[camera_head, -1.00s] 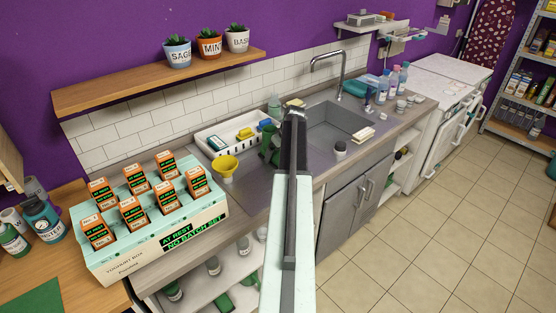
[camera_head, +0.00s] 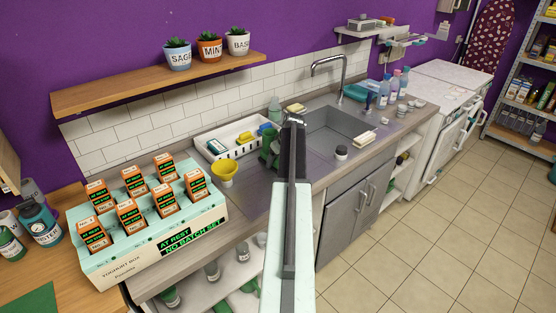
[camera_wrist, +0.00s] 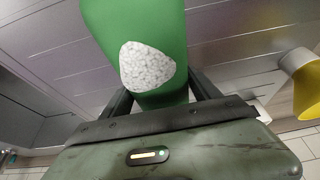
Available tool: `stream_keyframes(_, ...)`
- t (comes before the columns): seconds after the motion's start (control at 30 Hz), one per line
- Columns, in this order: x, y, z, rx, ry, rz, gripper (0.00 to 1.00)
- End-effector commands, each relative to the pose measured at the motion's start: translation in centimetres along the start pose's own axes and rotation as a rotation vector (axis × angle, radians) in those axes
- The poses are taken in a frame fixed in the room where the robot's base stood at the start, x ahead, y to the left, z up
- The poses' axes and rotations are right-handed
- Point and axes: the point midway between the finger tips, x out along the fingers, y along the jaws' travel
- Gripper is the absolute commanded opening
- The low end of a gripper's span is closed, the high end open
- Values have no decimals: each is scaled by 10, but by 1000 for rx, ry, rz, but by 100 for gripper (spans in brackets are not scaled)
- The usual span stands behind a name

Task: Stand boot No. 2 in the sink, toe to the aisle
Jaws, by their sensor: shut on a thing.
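A green boot (camera_wrist: 136,35) with a pale speckled patch is between the jaws of my gripper (camera_wrist: 160,97) in the wrist view. My gripper is shut on it. In the head view the boot (camera_head: 268,147) shows as a green shape left of my arm, partly hidden by it, over the counter left of the sink. No number on it can be read, and I cannot tell which way its toe points. The grey sink basin (camera_head: 340,124) lies right of my gripper (camera_head: 292,120); its inside looks empty where visible.
A yellow funnel (camera_head: 224,171) and a white tray (camera_head: 222,150) with sponges stand left of the boot. A dark-lidded jar (camera_head: 341,153) and a soap bar (camera_head: 363,139) sit at the sink's front edge. The tap (camera_head: 343,72) rises behind the basin.

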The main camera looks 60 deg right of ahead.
Motion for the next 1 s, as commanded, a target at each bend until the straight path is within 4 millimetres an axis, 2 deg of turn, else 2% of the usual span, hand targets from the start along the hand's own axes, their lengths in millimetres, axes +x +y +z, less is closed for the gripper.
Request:
stream_keyframes(0.37,-37,1,-15,1,1,0,0)
stream_keyframes(0.4,-39,-2,-12,1,1,0,0)
stream_keyframes(0.57,-48,-23,15,2,0,1,0)
stream_keyframes(0.9,-84,-73,79,3,1,1,0)
stream_keyframes(1.0,-90,-83,91,2,1,1,0)
